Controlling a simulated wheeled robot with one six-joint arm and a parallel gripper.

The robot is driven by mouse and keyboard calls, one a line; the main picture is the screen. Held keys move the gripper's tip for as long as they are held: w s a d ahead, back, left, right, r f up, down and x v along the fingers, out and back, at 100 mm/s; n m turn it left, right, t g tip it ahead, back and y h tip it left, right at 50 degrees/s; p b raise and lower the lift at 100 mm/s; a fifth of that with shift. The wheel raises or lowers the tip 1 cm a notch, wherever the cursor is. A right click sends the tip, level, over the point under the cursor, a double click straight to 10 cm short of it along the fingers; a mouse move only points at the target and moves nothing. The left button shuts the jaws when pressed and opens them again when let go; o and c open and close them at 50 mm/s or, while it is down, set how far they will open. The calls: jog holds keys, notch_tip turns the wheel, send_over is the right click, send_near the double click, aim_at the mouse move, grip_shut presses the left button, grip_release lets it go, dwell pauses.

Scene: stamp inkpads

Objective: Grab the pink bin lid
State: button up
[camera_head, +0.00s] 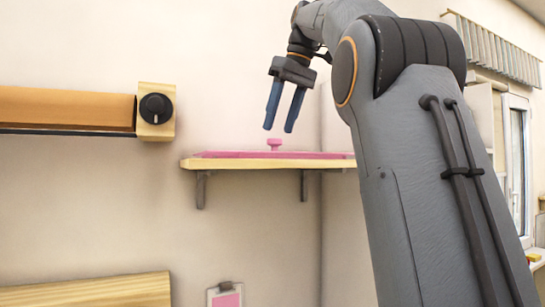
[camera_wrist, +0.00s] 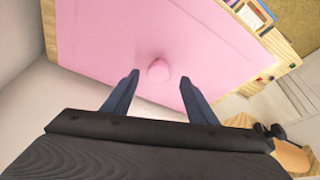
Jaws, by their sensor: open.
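The pink bin lid (camera_head: 225,154) lies flat on a wooden wall shelf in the head view, with a small pink knob (camera_head: 275,144) standing up from it. The lid (camera_wrist: 105,35) fills much of the upper wrist view, and its round knob (camera_wrist: 158,70) shows near the middle. My gripper (camera_head: 278,130) points down above the knob in the head view, with its two blue fingers apart and empty. In the wrist view my gripper (camera_wrist: 158,78) has one finger on each side of the knob in the picture. I cannot tell the exact height gap there.
The wooden shelf (camera_head: 240,164) is held by metal brackets against the wall. A wooden unit with a black dial (camera_head: 155,108) is mounted on the wall to the left. Small coloured items (camera_wrist: 250,14) lie beside the lid at upper right in the wrist view.

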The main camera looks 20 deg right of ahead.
aim_at(275, 139)
jog(key=shift+p+x, duration=0.55)
jog(key=shift+x, duration=2.2)
jog(key=shift+w, duration=0.1)
jog(key=shift+r, duration=0.1)
jog(key=c, duration=1.3)
jog(key=shift+o, duration=0.2)
jog(key=shift+r, duration=0.1)
